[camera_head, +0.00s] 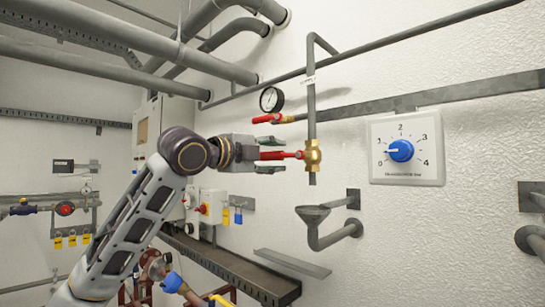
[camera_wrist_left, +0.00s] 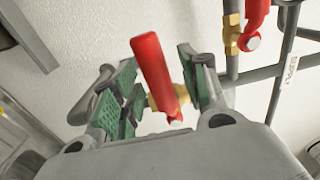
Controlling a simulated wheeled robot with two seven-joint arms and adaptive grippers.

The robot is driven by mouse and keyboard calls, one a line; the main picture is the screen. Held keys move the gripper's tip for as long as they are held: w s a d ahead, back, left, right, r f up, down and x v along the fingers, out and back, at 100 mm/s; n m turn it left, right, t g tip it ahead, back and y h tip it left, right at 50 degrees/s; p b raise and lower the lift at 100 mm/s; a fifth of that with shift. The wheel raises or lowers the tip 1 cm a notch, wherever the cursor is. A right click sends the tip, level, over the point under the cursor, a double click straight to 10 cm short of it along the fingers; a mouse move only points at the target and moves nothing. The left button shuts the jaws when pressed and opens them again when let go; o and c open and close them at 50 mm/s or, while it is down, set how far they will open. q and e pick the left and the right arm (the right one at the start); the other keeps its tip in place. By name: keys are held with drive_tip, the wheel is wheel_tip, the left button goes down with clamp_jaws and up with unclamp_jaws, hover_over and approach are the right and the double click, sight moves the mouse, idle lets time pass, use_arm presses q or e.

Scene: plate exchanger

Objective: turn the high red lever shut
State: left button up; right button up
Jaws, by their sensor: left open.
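A red lever (camera_head: 283,155) sits on a brass valve (camera_head: 313,155) in the vertical grey pipe and points left, roughly level. My left gripper (camera_head: 272,155) is open, one finger above the lever and one below it. In the left wrist view, a red lever (camera_wrist_left: 156,72) stands between the green-padded fingers of the left gripper (camera_wrist_left: 160,90), with gaps visible on both sides. A second red lever (camera_head: 266,119) is higher, by the gauge; a red lever also shows at the top right of the wrist view (camera_wrist_left: 256,14). My right gripper is not in view.
A pressure gauge (camera_head: 271,99) is just above the gripper. A white panel with a blue knob (camera_head: 401,151) is on the wall to the right. A grey funnel (camera_head: 313,213) sits below the valve. A dark shelf (camera_head: 235,272) runs along the wall below.

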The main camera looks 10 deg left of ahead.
use_arm(q)
drive_tip(key=v, duration=1.1)
drive_tip(key=shift+s+a, duration=0.2)
drive_tip(key=shift+s, duration=0.05)
idle(0.5)
